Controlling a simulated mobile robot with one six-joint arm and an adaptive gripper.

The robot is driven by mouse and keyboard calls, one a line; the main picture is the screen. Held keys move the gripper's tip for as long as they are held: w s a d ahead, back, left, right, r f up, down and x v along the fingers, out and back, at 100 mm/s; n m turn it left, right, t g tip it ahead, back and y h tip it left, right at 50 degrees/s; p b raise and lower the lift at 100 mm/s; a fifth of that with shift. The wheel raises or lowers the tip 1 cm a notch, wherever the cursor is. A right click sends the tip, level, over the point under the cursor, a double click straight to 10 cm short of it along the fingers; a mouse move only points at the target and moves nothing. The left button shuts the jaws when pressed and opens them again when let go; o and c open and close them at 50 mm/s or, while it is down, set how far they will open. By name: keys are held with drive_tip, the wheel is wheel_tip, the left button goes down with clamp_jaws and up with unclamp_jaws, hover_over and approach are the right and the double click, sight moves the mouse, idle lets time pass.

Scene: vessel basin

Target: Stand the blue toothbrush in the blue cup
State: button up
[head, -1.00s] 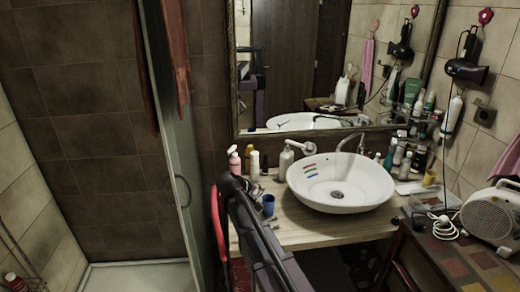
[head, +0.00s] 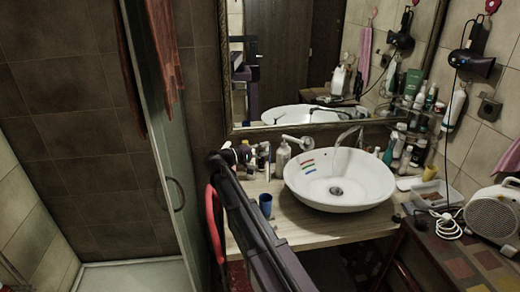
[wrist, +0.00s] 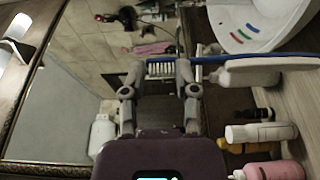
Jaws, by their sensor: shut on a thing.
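The blue toothbrush shows in the wrist view, its blue handle (wrist: 258,60) running right, toward the counter side, and its white bristles (wrist: 160,69) between the fingertips. My gripper (wrist: 158,75) is shut on it near the head end.
A white basin (head: 362,199) with coloured stripes fills the counter's middle. White bottles (head: 283,157) stand behind the cup. In the wrist view a pink bottle (wrist: 272,170) and a white tube (wrist: 260,132) are close by. The mirror (head: 300,65) is behind; shower glass is left.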

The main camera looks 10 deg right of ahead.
drive_tip(key=shift+a, duration=0.2)
drive_tip(key=shift+f, duration=0.2)
wheel_tip(320, 180, down, 13)
drive_tip(key=b, duration=1.3)
drive_tip(key=shift+r, duration=0.2)
idle(0.4)
drive_tip(key=shift+a, duration=0.1)
drive_tip(key=o, duration=0.9)
